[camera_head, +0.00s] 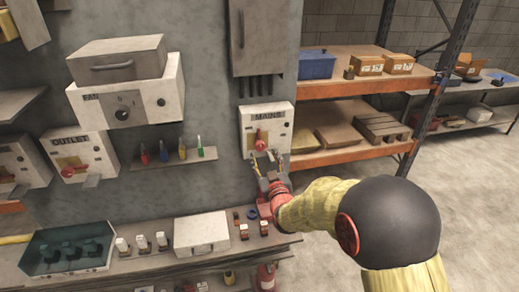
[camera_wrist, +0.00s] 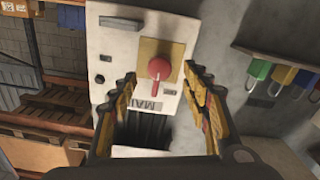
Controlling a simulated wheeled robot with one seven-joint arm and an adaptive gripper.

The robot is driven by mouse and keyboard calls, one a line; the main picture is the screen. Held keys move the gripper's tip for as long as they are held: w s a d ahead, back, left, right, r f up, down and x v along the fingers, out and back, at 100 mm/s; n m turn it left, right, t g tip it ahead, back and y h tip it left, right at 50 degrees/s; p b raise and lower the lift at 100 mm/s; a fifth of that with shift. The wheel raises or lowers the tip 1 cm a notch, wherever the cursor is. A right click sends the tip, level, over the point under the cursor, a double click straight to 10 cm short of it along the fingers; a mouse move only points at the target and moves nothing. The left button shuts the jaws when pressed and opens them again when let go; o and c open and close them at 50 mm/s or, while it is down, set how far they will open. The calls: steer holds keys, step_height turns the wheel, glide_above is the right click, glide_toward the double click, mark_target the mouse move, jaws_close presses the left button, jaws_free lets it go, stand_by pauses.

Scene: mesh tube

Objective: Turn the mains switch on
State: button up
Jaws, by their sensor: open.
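The mains switch is a red handle (camera_head: 261,143) on a yellow plate, on a pale wall box labelled MAINS (camera_head: 279,116). In the wrist view the red handle (camera_wrist: 160,68) shows a round hub with a narrow lever towards the bottom of the picture. My gripper (camera_head: 264,157) is open just below and in front of the handle. In the wrist view its two fingers (camera_wrist: 160,85) stand to the left and right of the handle, with space on both sides. Whether they touch the box cannot be told.
A tall grey cabinet (camera_head: 257,38) hangs above the mains box. A FAN box (camera_head: 126,92) and an OUTLET box (camera_head: 84,155) are on the wall to the left. A small shelf (camera_head: 178,160) holds several coloured padlocks. The cluttered bench (camera_head: 150,262) is below; orange racking (camera_head: 350,158) stands right.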

mark_target(261, 148)
steer(key=x, duration=0.7)
steer(key=shift+w, duration=0.3)
steer(key=c, duration=0.3)
steer(key=c, duration=0.7)
steer(key=shift+c, duration=0.9)
